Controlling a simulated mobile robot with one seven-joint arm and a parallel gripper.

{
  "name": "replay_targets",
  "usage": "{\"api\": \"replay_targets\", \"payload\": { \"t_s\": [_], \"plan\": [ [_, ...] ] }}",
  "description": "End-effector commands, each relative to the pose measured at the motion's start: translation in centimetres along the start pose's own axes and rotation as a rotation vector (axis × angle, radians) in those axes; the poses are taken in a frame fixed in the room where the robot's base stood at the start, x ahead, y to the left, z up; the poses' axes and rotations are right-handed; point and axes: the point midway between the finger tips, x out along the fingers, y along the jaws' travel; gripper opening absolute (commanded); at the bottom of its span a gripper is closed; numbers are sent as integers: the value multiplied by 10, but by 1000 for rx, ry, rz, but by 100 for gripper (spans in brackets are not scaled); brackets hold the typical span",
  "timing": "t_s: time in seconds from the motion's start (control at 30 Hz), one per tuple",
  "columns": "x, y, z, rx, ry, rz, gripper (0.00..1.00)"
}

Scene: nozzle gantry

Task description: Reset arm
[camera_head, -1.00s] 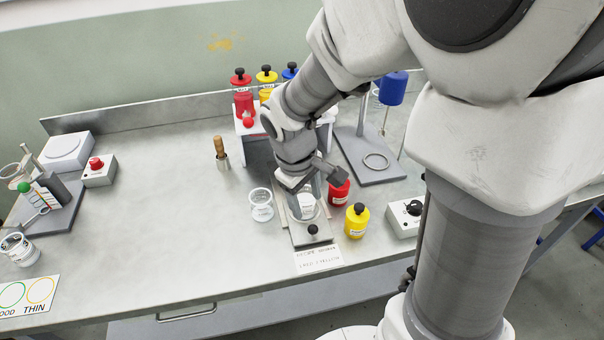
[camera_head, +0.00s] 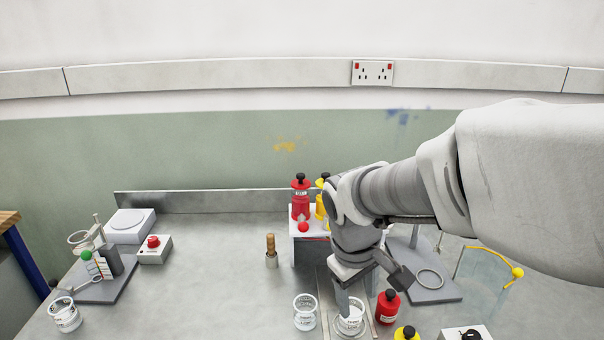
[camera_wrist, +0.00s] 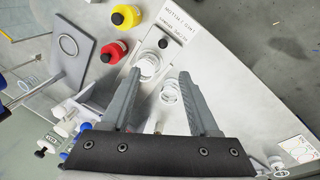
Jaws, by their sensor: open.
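My gripper (camera_head: 345,308) points down over the bench, with its fingers at a white labelled cup (camera_head: 351,323) on a grey plate. In the wrist view my gripper (camera_wrist: 160,74) has its two fingers spread apart. That cup (camera_wrist: 148,64) shows near the left fingertip, and a second white cup (camera_wrist: 170,92) shows between the fingers. Neither is visibly clamped. The second cup (camera_head: 305,314) stands just left of the plate in the head view. My fingers hide part of the cup on the plate.
Red (camera_head: 388,306) and yellow (camera_head: 406,334) bottles stand close on the right. A white rack (camera_head: 308,222) with bottles is behind, beside a stand with a ring (camera_head: 430,279). A wooden-handled tool (camera_head: 271,248) stands left. The bench's left middle is clear.

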Motion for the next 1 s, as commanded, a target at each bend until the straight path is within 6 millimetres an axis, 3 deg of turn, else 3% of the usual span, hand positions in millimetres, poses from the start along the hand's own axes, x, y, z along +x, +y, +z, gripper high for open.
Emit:
{"api": "replay_targets", "payload": {
  "t_s": [0.2,0.43,0.7,1.0],
  "plan": [
    [-43,2,36,194,119,14,61],
    [-75,-5,75,394,256,-7,61],
    [-90,-14,100,533,363,-47,61],
    [-91,-16,103,551,375,-54,61]
  ]
}}
